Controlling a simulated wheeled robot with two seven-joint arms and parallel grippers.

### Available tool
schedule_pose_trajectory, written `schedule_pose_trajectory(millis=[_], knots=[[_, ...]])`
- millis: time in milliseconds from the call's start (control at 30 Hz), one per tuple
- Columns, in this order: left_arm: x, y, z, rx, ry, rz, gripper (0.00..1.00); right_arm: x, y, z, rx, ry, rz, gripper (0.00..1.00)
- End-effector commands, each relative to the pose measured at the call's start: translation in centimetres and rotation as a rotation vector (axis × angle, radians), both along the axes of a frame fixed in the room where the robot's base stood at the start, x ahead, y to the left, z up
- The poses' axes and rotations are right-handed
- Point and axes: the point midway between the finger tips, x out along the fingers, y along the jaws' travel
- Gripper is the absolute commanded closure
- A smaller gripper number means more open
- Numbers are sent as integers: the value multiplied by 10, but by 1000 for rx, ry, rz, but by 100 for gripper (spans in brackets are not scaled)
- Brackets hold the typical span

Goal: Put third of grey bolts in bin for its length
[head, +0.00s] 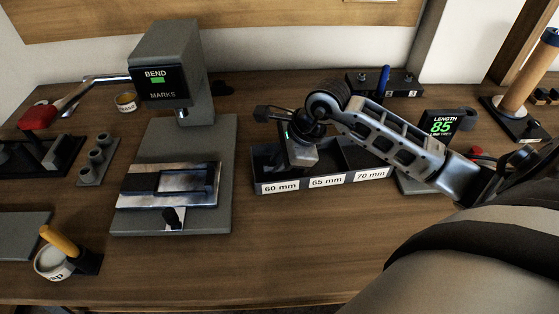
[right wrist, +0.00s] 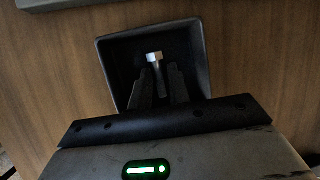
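The black bin (head: 297,185) has three compartments labelled 60 mm, 65 mm and 70 mm. My right gripper (head: 299,160) points down over the 60 mm compartment at its left end. In the right wrist view, its two fingers (right wrist: 161,72) stand apart inside the compartment's walls (right wrist: 116,75). A grey bolt (right wrist: 155,57) with a bright head shows between the fingers, with a dark gap at its sides. The bolt seems to lie loose in the compartment; its lower end is hidden. The length gauge (head: 441,124) reads 85. My left gripper is out of view.
The bend press (head: 172,140) stands left of the bin. A rack with a blue peg (head: 385,80) stands behind the bin.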

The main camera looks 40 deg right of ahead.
Motion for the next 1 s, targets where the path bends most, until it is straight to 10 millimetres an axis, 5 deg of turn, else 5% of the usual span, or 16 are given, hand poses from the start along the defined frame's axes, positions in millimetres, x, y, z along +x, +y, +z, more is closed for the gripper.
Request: schedule_pose_trajectory(millis=[367,800,1000], knots=[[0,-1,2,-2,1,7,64,-3,-1,7,0,5,1,81],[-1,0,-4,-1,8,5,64,-32,-24,86,-5,3,2,81],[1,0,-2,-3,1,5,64,-39,-30,107,0,4,1,81]])
